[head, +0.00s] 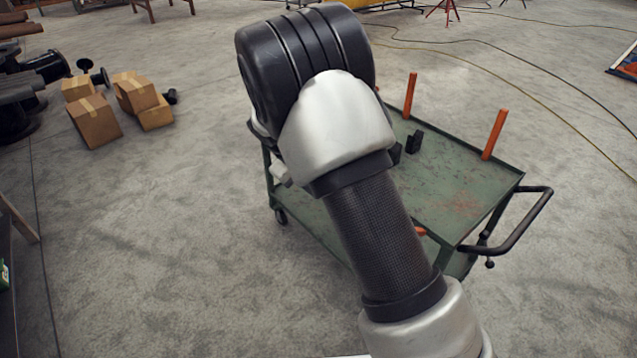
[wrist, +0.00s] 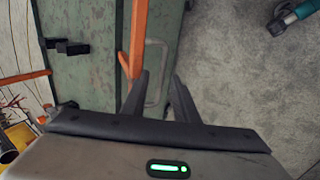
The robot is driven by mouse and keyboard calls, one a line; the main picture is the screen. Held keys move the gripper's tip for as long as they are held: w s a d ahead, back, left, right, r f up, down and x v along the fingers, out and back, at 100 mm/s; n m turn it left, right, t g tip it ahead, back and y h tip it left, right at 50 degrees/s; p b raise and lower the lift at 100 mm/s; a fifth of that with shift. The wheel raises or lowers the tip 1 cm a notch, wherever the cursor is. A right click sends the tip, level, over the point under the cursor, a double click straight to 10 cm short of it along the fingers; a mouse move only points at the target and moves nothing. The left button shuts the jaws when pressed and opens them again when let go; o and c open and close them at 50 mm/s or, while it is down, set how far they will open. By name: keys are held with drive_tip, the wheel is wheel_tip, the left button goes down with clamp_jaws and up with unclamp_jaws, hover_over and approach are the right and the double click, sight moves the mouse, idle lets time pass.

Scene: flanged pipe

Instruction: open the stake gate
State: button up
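A green cart (head: 440,185) stands behind my arm, with upright orange stakes (head: 410,95) (head: 495,135) along its edges. In the wrist view an orange stake (wrist: 138,38) rises by the edge of the green cart top (wrist: 95,75), with a short orange piece beside its lower end. A grey-green U-shaped handle (wrist: 165,60) shows just right of this stake; I cannot tell whether it belongs to the gate. My gripper (wrist: 160,76) is open, its two dark fingers apart around the view of the handle. Contact cannot be told. My arm hides the gripper in the head view.
Black brackets (head: 414,141) sit on the cart top. A black push handle (head: 525,222) sticks out at the cart's right end. Cardboard boxes (head: 95,120) and black flanged parts (head: 45,65) lie at left. A yellow cable (head: 560,88) crosses the floor. Floor at front left is clear.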

drive_tip(key=s+a+r+p, duration=0.5)
drive_tip(key=s+a+r, duration=0.4)
drive_tip(key=a, duration=0.4)
drive_tip(key=shift+s+a+r, duration=0.2)
drive_tip(key=shift+s+r, duration=0.1)
drive_tip(key=shift+r, duration=0.05)
idle(1.2)
idle(0.4)
drive_tip(key=p+v, duration=0.2)
drive_tip(key=v, duration=1.5)
drive_tip(key=shift+r, duration=0.2)
